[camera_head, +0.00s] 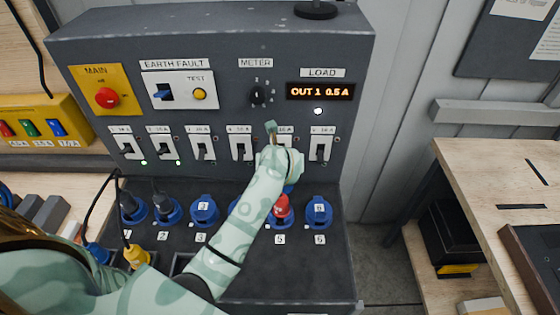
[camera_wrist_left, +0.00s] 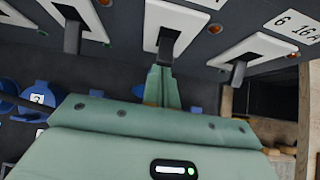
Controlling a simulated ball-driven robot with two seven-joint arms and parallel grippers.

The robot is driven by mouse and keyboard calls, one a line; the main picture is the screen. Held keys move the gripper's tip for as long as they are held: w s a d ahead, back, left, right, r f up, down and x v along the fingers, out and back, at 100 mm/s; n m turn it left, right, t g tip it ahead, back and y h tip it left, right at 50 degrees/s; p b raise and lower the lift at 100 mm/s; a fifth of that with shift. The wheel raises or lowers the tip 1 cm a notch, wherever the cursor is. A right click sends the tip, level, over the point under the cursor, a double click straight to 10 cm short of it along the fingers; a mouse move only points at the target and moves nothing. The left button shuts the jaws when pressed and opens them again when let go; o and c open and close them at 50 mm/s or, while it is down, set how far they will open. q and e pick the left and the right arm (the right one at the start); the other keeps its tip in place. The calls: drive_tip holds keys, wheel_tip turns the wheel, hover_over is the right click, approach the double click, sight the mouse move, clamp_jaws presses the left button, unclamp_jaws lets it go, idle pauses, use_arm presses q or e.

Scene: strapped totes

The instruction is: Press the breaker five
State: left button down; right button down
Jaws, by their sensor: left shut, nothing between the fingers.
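Breaker five (camera_head: 287,130) is a toggle on a white plate in the panel's breaker row, mostly hidden behind my left gripper (camera_head: 270,128) in the head view. In the left wrist view its black toggle (camera_wrist_left: 167,42) hangs downward on its plate, between breaker four (camera_wrist_left: 72,32) and breaker six (camera_wrist_left: 238,72). My left gripper (camera_wrist_left: 160,84) is shut and empty, its green fingertips just below breaker five's toggle. I cannot tell whether they touch it. My right gripper is not in view.
The grey panel (camera_head: 215,40) carries a red main knob (camera_head: 107,97), a meter dial (camera_head: 258,95) and a display (camera_head: 320,91) reading "OUT 1 0.5 A". Green lamps glow by breakers one and two. Below are blue sockets (camera_head: 318,212); a red piece (camera_head: 281,207) sits at socket five.

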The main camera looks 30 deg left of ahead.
use_arm(q)
drive_tip(key=shift+r, duration=0.35)
